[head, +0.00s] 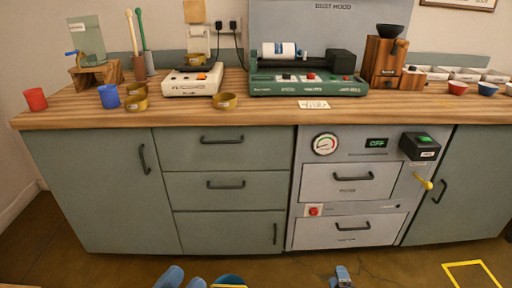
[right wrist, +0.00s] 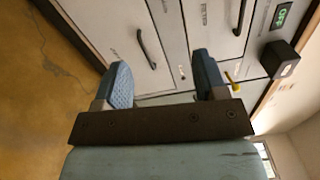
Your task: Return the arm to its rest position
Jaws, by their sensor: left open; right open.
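My left gripper (head: 182,279) shows at the bottom edge of the head view, low in front of the cabinets. Its two blue fingers are apart with nothing between them. My right gripper (head: 342,277) shows further right at the bottom edge, only partly in view. In the right wrist view my right gripper (right wrist: 163,82) has its two blue fingers wide apart and empty. Both grippers are away from the worktop and apart from the things on it.
The wooden worktop (head: 185,115) carries cups, a white scale (head: 192,82), a green roller machine (head: 307,86) and a wooden grinder (head: 384,62). Below are grey-green drawers (head: 230,160) and a grey oven-like unit (head: 348,190) with a yellow lever (head: 424,181).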

